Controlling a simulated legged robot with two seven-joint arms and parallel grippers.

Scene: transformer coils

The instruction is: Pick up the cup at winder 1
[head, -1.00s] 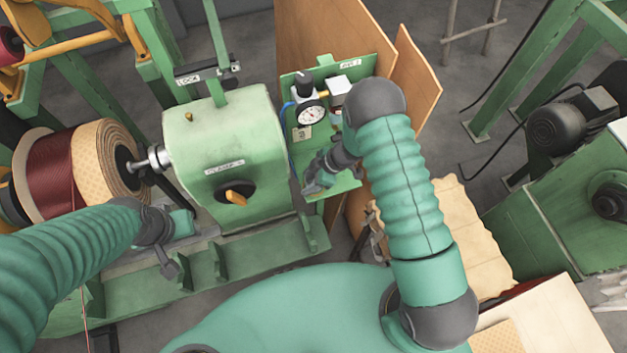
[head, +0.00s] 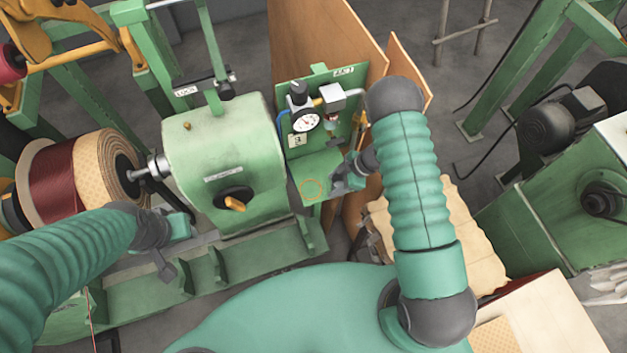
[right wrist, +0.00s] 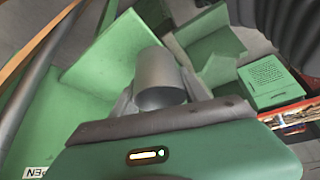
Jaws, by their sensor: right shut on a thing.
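My right gripper (head: 346,181) is beside the right edge of the small green shelf (head: 316,172) at the winder (head: 222,140). In the right wrist view a plain grey cup (right wrist: 158,78) sits between the fingers of this gripper, which is shut on it. Its round mouth faces the camera. In the head view the cup is hard to make out at the gripper.
A pressure gauge (head: 306,122) and fittings are on the green panel behind the shelf. Wooden boards (head: 335,35) stand behind it. A wound coil (head: 75,175) is at the left.

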